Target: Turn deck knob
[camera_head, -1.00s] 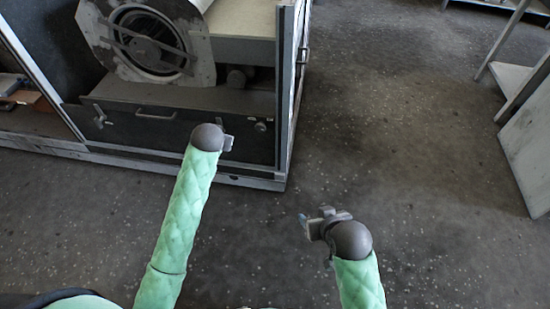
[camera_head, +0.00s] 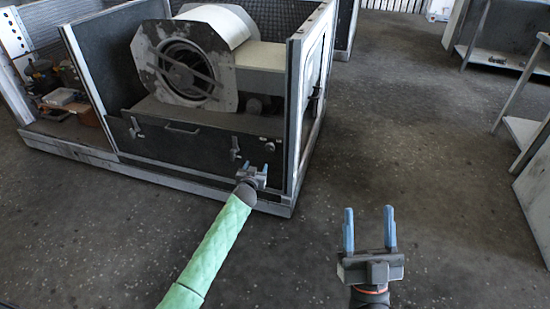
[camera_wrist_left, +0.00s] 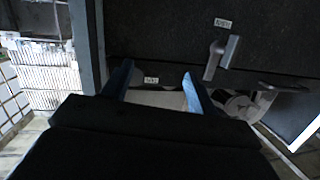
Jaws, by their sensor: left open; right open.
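The blower housing (camera_head: 180,65) stands in a metal-framed bay with a dark front panel (camera_head: 205,142). A small round knob (camera_head: 269,147) sits near the panel's right end; I take it as the deck knob. My left gripper (camera_head: 258,168) is open just in front of and below it in the head view, apparently empty. My right gripper (camera_head: 368,212) is open and empty above the floor.
A lever (camera_head: 235,148) is left of the knob, and also shows in the wrist view (camera_wrist_left: 220,56). A bar handle (camera_head: 183,128) and another lever (camera_head: 135,128) lie further left. The frame's corner post (camera_head: 292,120) stands close right. Open floor (camera_head: 410,130) lies beyond.

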